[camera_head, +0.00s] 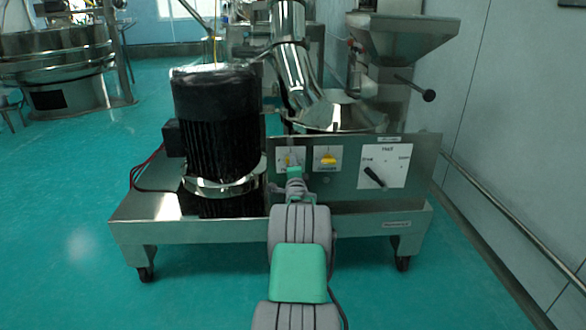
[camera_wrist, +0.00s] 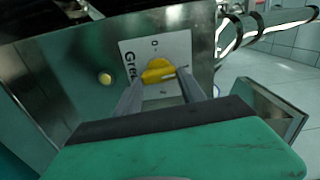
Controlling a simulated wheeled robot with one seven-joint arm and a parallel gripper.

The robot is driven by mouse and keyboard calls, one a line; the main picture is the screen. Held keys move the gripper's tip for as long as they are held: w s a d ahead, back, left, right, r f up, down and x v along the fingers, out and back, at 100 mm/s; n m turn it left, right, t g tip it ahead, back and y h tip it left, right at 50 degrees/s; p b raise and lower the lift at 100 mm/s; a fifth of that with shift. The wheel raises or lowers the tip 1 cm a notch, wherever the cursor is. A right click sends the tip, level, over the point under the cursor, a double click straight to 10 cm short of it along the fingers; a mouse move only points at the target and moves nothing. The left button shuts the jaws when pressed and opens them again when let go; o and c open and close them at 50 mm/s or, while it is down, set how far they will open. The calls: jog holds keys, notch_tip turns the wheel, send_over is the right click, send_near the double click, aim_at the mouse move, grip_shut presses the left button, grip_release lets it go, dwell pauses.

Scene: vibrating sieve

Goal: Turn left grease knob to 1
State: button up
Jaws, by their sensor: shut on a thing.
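The left grease knob (camera_wrist: 158,72) is yellow and sits on a white label plate (camera_wrist: 127,48) on the steel panel. The plate shows part of a word starting "Gre" and a "0" mark. My gripper (camera_wrist: 164,84) has its two fingers on either side of the knob's handle and is shut on it. In the head view my gripper (camera_head: 294,172) is at the left plate of the panel (camera_head: 345,187) and covers most of the left knob. A second yellow knob (camera_head: 327,160) sits on its own plate just to the right.
A large dial with a black pointer (camera_head: 374,177) is at the panel's right. A black motor (camera_head: 216,125) stands close to the left of my gripper. A steel hopper (camera_head: 403,38) and a lever with a black ball (camera_head: 429,95) are above right. The floor (camera_head: 80,230) at left is clear.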

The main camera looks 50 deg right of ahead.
jog(key=shift+m, duration=0.4)
jog(key=o, duration=1.4)
jog(key=shift+c, duration=0.2)
jog(key=p+v, duration=0.2)
jog(key=v, duration=0.5)
jog(key=shift+s+a, duration=0.25)
jog(key=shift+s, duration=0.05)
